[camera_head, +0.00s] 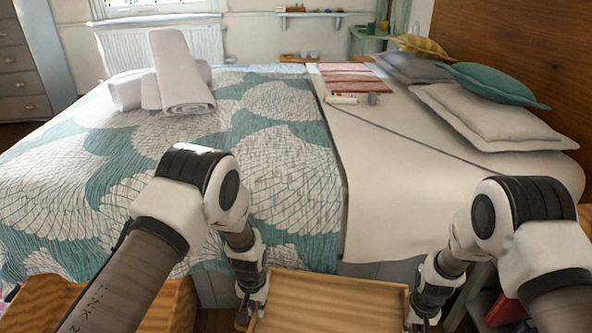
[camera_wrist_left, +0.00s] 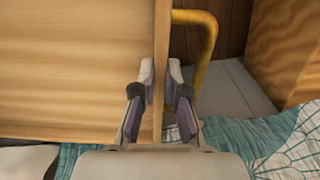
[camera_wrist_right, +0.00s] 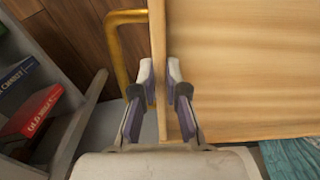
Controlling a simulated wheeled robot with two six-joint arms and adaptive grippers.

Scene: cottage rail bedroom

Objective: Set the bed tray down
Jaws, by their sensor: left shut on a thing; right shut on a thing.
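The wooden bed tray (camera_head: 325,303) is held between my two grippers, low in front of the near side of the bed, with its lower part cut off by the picture edge. My left gripper (camera_wrist_left: 160,75) is shut on the tray's side wall, one finger on each side of it. My right gripper (camera_wrist_right: 160,75) is shut on the opposite side wall in the same way. A yellow bent bar (camera_wrist_left: 207,45) shows outside the tray wall in the left wrist view, and a similar bar (camera_wrist_right: 118,50) in the right wrist view. The tray's inside looks empty where visible.
The bed (camera_head: 375,180) fills the middle, with a patterned quilt (camera_head: 290,130). Rolled towels (camera_head: 180,75) lie at its far left, pillows (camera_head: 480,110) at right, a red striped cloth (camera_head: 352,77) at the back. A bookshelf with books (camera_wrist_right: 35,110) stands beside my right gripper. The near bed centre is clear.

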